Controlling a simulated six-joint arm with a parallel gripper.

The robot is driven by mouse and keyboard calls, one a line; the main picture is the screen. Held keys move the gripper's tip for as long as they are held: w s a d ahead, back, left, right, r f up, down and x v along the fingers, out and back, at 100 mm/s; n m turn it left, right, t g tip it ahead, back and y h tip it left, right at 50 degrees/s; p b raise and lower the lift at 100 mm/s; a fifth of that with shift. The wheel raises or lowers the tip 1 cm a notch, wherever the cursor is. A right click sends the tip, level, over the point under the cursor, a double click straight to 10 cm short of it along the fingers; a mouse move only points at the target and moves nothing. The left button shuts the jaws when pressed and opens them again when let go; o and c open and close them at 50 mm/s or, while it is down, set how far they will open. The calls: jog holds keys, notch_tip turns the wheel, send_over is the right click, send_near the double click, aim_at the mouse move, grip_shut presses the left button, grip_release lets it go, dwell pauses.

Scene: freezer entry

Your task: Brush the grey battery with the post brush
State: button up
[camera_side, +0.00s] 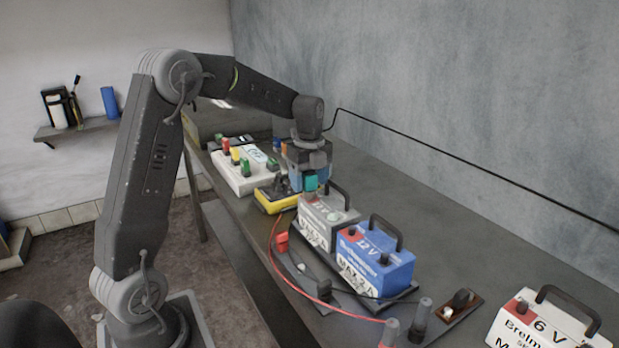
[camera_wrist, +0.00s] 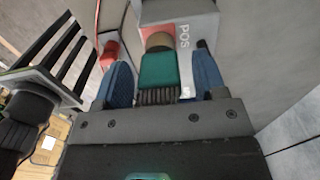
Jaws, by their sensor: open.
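The grey battery (camera_side: 325,221), with a black handle, stands on a dark tray on the bench in the side view. Its grey top, with a red patch and "POS" lettering (camera_wrist: 185,32), shows in the wrist view. The teal post brush (camera_wrist: 158,70) has a tan end over the red patch; I cannot tell how fully it covers the post beneath. The brush also shows in the side view (camera_side: 311,182). My gripper (camera_wrist: 160,75) is open, its blue fingers either side of the brush with gaps. It also shows above the battery's far end in the side view (camera_side: 303,178).
A blue 12 V battery (camera_side: 375,262) stands close in front of the grey one. A yellow meter (camera_side: 277,201) and a white unit with coloured knobs (camera_side: 238,178) lie behind. Red and black leads run along the tray. A white 6 V battery (camera_side: 535,328) stands front right.

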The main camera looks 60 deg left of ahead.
notch_tip(320, 180, up, 14)
dwell(0.5)
dwell(0.3)
jog(key=s+d+r+n+t, duration=0.1)
jog(key=s+d+n+t, duration=0.1)
jog(key=s+d+n, duration=0.5)
jog(key=s+d+f+n+t, duration=0.1)
jog(key=s+d+f+n, duration=0.2)
jog(key=s+d+n, duration=0.2)
jog(key=s+d+f+n+t, duration=0.2)
jog(key=s+d+f+n, duration=0.2)
jog(key=s+d+n, duration=0.2)
jog(key=s+d, duration=0.2)
jog(key=s, duration=0.1)
jog(key=shift+s+d+f+t, duration=0.2)
jog(key=shift+f+t, duration=0.1)
jog(key=shift+c, duration=0.3)
